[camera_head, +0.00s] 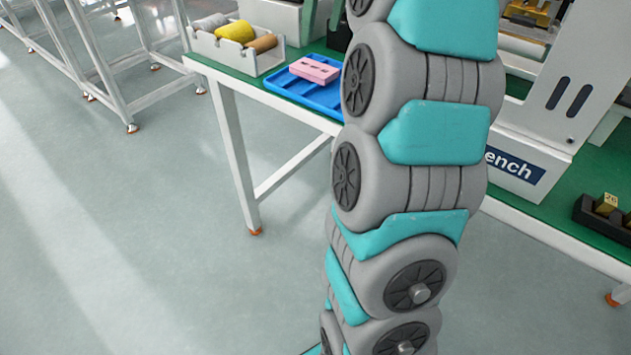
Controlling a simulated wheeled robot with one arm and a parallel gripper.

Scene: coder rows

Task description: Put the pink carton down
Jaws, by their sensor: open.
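The pink carton (315,71) is a small flat box with dark marks on its front side. It lies on the blue tray (281,88) on the green tabletop (233,76). My arm rises through the middle of the picture and hides the right part of the tray. The arm leaves the picture at the top edge, and my gripper is not in view. Nothing is seen touching the carton.
A white holder (225,50) with white, yellow and brown rolls stands left of the tray. A white machine (550,90) and a dark block (590,212) are on the right.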

